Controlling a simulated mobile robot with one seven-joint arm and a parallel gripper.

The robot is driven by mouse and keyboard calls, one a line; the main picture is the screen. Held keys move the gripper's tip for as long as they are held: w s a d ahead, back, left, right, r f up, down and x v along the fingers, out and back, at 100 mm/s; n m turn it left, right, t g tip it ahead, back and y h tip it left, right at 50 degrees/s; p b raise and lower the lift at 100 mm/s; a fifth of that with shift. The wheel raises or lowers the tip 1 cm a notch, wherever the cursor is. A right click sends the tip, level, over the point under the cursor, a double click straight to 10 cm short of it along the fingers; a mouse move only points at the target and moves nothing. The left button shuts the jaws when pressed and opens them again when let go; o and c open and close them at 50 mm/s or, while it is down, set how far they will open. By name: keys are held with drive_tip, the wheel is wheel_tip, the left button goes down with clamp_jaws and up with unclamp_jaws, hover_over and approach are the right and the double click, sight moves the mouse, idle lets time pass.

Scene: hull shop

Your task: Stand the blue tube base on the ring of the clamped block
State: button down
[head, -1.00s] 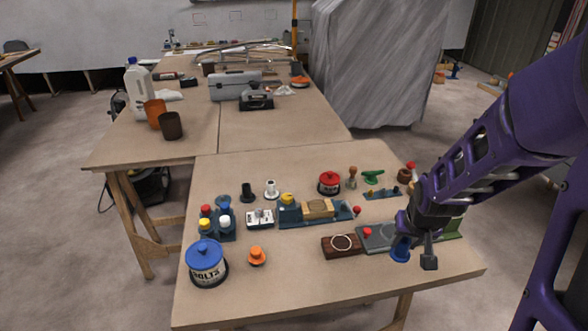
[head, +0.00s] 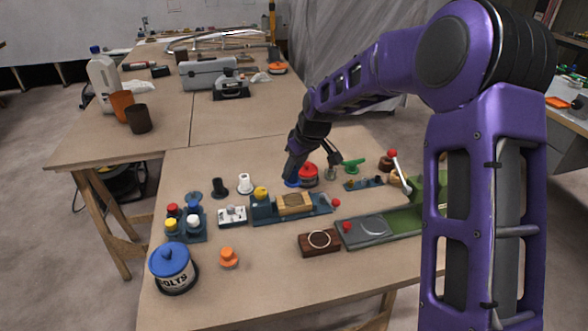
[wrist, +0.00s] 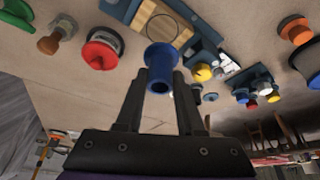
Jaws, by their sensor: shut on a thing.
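The blue tube base (head: 292,182) hangs from my gripper (head: 294,174), above the table behind the clamped block. In the wrist view the tube base (wrist: 160,66) is held between the two dark fingers of my gripper (wrist: 160,78), its flared end away from the palm. The clamped block (head: 295,204) is pale wood, held in a blue vise (head: 262,212). In the wrist view the block (wrist: 150,14) carries a thin dark ring outline (wrist: 176,22), just past the tube base. The tube is apart from the ring in both views.
A red tin (head: 308,177) stands close behind the tube base. A dark wooden block with a pale ring (head: 320,243) lies in front of the vise. A white peg (head: 245,184), black peg (head: 219,188) and switch box (head: 232,216) stand left.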

sight(297, 182)
drive_tip(key=shift+f+b, duration=1.65)
drive_tip(key=shift+f, duration=1.05)
drive_tip(key=shift+f, duration=0.55)
drive_tip(key=c, duration=0.8)
unclamp_jaws()
drive_tip(key=shift+d, duration=0.1)
drive_tip(key=p+v, duration=0.6)
drive_tip(key=v, duration=0.5)
